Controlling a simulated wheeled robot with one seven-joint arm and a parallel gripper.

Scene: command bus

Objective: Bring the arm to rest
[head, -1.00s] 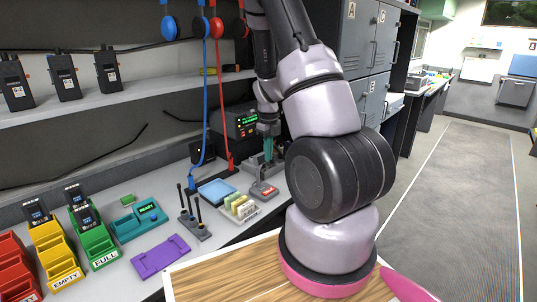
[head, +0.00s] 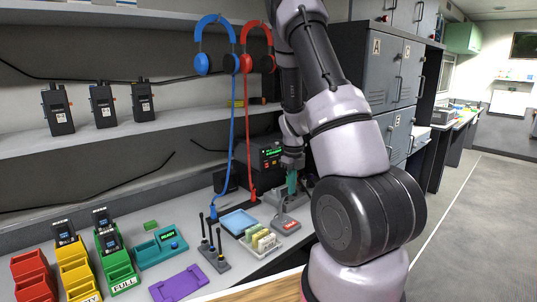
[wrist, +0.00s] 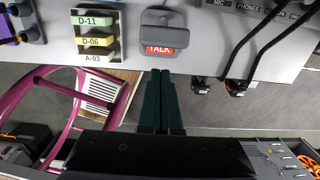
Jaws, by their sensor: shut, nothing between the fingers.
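My gripper (head: 291,183) has teal fingers and is over the back of the bench, in front of the radio unit with green digits (head: 272,152). In the wrist view its two dark green fingers (wrist: 160,100) lie side by side, shut, with nothing visible between them. My arm is bent and reaches from the lower right up and over to the bench. The fingertips show just short of the red TALK label (wrist: 160,49); I cannot tell their height above it.
Near the gripper are the grey and red TALK unit (head: 286,223), a blue tray (head: 238,221) and a rack of labelled cards (head: 262,242). Blue headphones (head: 215,45) and red headphones (head: 257,48) hang above. Grey lockers (head: 392,75) stand right of the arm. Open floor (head: 470,210) lies further right.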

